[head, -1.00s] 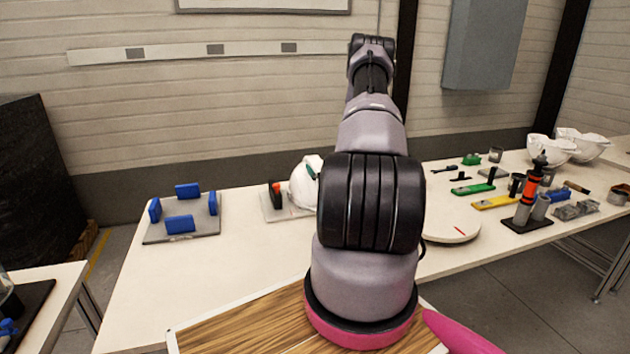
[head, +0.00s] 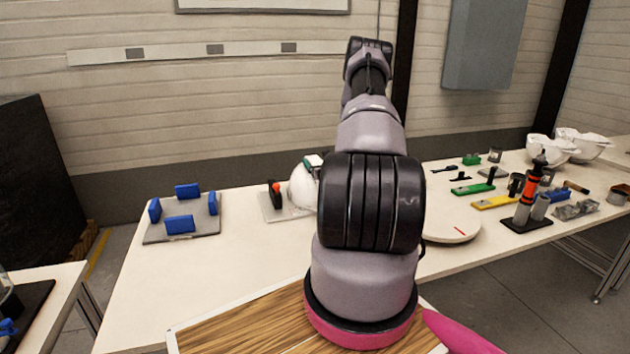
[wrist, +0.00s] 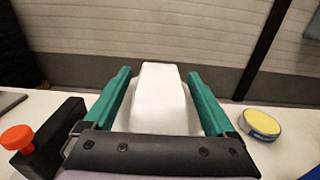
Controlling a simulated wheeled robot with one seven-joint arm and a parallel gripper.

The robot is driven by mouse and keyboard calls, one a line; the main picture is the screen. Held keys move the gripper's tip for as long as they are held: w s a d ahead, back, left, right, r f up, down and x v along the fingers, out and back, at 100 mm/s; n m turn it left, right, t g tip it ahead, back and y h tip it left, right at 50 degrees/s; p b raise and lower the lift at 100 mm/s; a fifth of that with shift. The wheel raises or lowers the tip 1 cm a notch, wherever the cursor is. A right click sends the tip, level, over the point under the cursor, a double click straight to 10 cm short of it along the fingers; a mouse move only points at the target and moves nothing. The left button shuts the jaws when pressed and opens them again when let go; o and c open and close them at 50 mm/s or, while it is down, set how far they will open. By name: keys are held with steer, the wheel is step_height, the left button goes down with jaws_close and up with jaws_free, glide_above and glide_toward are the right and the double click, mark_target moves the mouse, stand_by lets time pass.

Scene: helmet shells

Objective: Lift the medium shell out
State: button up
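A smooth white shell (head: 301,190) sits on a light grey fixture plate (head: 270,206) in the head view, its right side hidden behind my arm. In the wrist view a white shell (wrist: 160,97) stands between the two green fingers of my gripper (wrist: 160,75). The fingers are spread wide, one on each side of it, with narrow gaps near the tips; contact lower down cannot be told. In the head view only a little of the green gripper shows at the shell's top. Whether this is the medium shell cannot be told by size.
A dark clamp with an orange-red knob (wrist: 17,139) stands close left of my gripper. A plate with blue blocks (head: 208,229) lies further left. A round white disc (head: 452,229), tools and white shells (head: 553,148) are on the right. The left tabletop is mostly clear.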

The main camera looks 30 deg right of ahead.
jaws_close()
step_height(320, 180, up, 14)
stand_by(2.3)
